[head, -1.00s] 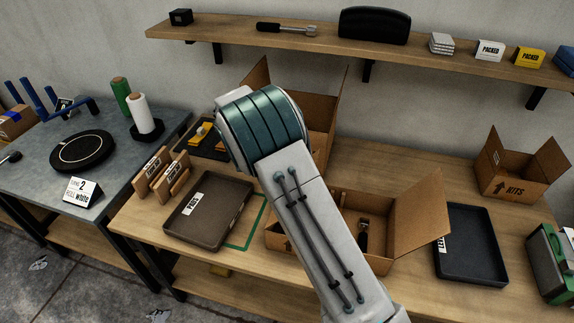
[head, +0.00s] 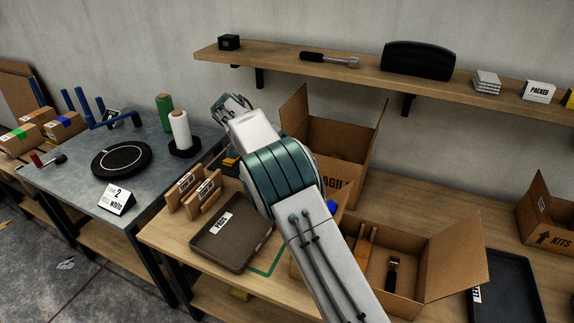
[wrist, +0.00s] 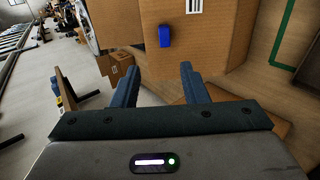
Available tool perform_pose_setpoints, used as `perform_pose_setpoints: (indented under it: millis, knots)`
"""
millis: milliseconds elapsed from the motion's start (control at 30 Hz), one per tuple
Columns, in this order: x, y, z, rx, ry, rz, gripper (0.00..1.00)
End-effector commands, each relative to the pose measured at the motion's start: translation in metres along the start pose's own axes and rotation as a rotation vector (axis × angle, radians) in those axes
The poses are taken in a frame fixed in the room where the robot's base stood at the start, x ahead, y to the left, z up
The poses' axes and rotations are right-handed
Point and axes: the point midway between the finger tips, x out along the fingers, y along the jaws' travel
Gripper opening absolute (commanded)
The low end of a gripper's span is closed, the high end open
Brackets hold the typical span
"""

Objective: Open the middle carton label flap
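In the wrist view a cardboard carton panel (wrist: 230,25) stands just ahead of my gripper (wrist: 159,78). It carries a white barcode label (wrist: 193,5) and a small blue tab (wrist: 165,36). My gripper's two blue fingers are apart with nothing between them, and the tab is beyond their tips. In the head view an open carton with a "FRAGILE" print (head: 335,155) stands at the back, and another open carton (head: 440,262) stands in front. A blue piece (head: 333,207) shows between them beside my arm. My fingertips cannot be made out in the head view. I cannot tell which carton is the middle one.
A brown tray (head: 232,240) and wooden holders (head: 195,190) lie left of my arm. A dark tray (head: 508,290) and the KITS carton (head: 550,225) are at right. A shelf (head: 440,75) runs above. The grey table (head: 75,175) carries film rolls.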

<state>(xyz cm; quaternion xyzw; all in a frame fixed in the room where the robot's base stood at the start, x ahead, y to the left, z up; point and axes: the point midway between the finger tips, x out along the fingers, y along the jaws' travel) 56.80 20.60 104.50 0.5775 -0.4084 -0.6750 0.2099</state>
Motion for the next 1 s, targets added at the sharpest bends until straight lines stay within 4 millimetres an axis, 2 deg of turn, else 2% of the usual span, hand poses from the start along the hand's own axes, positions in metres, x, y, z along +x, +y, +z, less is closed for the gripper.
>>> perform_pose_setpoints:
  millis: [367,400,533,567,667,800,1000]
  knots:
    - [-0.005,0.0,0.0,0.0,0.0,0.0,0.4]
    - [-0.005,0.0,0.0,0.0,0.0,0.0,0.37]
    - [0.001,0.004,-0.003,-0.004,-0.014,-0.013,0.01]
    - [0.004,0.006,-0.005,-0.007,-0.022,-0.022,0.0]
    - [0.022,0.017,-0.014,-0.023,-0.063,-0.077,0.0]
    - [0.06,0.036,-0.025,-0.051,-0.142,-0.202,0.0]
    - [0.105,0.061,-0.023,-0.066,-0.23,-0.399,0.0]
